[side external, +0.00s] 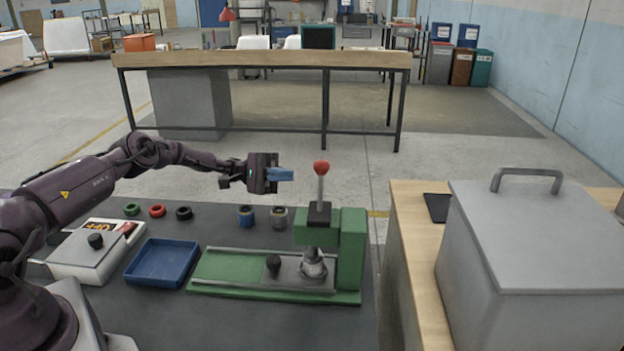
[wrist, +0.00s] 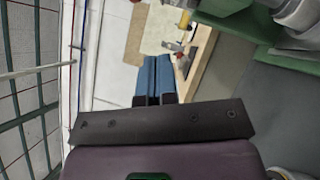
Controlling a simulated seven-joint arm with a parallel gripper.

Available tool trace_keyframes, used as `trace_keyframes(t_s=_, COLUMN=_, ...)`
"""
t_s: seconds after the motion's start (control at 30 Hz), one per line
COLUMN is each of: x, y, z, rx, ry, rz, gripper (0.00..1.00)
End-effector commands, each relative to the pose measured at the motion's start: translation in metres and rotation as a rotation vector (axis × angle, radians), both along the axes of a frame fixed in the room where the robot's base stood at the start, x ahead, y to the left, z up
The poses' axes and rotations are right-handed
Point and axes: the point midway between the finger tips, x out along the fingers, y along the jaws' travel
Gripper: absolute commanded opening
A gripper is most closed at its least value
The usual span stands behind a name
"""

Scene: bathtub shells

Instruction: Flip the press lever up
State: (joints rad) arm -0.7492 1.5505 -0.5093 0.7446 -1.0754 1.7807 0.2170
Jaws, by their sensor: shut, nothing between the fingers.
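The green press (side external: 351,245) stands at the right end of its green base. Its lever (side external: 320,188) is a thin grey rod with a red ball knob (side external: 321,168), rising nearly upright from a black block (side external: 319,213) on top. My gripper (side external: 292,174) is just left of the knob in the side view, near its height, with a small gap between them. Its blue fingers are shut together and empty; they also show closed in the wrist view (wrist: 153,68). I cannot clearly make out the lever in the wrist view.
A blue tray (side external: 162,263) and a grey box (side external: 90,258) lie left of the press base. Several coloured rings and two small cylinders (side external: 246,216) stand behind. A large grey bin (side external: 530,240) sits on a wooden bench at right.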

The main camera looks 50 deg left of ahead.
Motion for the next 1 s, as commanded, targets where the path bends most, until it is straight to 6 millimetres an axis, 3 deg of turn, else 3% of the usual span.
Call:
trace_keyframes(t_s=0.33, x=0.018, y=-0.075, z=0.019, rx=0.001, ry=-0.001, rz=-0.004, gripper=0.0)
trace_keyframes(t_s=0.7, x=0.0, y=-0.097, z=0.033, rx=0.0, ry=-0.001, rz=0.0, gripper=0.0)
trace_keyframes(t_s=1.0, x=-0.002, y=-0.1, z=0.034, rx=0.001, ry=-0.002, rz=0.001, gripper=0.0)
